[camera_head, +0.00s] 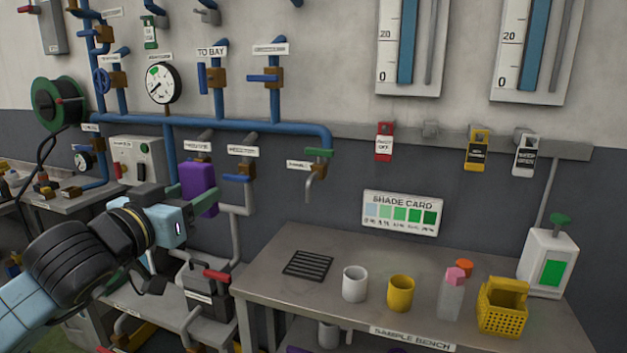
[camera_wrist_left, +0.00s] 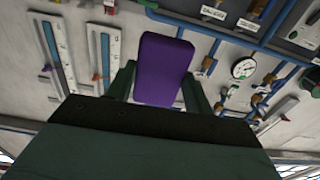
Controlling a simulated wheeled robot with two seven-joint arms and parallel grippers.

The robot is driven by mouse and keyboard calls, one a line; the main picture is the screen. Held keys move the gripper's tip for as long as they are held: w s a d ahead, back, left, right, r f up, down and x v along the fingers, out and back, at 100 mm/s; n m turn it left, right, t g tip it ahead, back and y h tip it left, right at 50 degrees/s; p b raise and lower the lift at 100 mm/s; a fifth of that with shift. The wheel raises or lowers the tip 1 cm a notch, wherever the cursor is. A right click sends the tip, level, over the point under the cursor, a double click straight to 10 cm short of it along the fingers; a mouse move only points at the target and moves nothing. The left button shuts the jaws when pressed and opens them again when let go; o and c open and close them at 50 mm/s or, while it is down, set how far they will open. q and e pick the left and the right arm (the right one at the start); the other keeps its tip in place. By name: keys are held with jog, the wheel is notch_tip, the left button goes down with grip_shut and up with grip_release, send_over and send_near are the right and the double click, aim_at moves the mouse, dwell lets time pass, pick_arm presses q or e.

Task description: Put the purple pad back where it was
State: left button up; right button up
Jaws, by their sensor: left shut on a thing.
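The purple pad (camera_head: 199,182) is a rounded block held upright in my left gripper (camera_head: 180,203). In the left wrist view the pad (camera_wrist_left: 163,65) stands between the two green fingers (camera_wrist_left: 158,88), which are shut on it. In the head view the pad is in front of the wall pipes, left of the sample bench and above a lower shelf. The gripper covers part of its left side. My right gripper is not in view.
The sample bench (camera_head: 262,285) holds a black grate (camera_head: 308,264), white cup (camera_head: 355,284), yellow cup (camera_head: 401,292), bottle (camera_head: 451,302) and yellow basket (camera_head: 503,308). A purple edge (camera_head: 297,350) shows under the bench. Pipes and valves line the wall behind the pad.

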pick_arm(q)
jog(key=shift+d, duration=0.2)
jog(key=shift+d+r, duration=0.1)
jog(key=shift+d, duration=0.35)
jog(key=shift+a, duration=0.1)
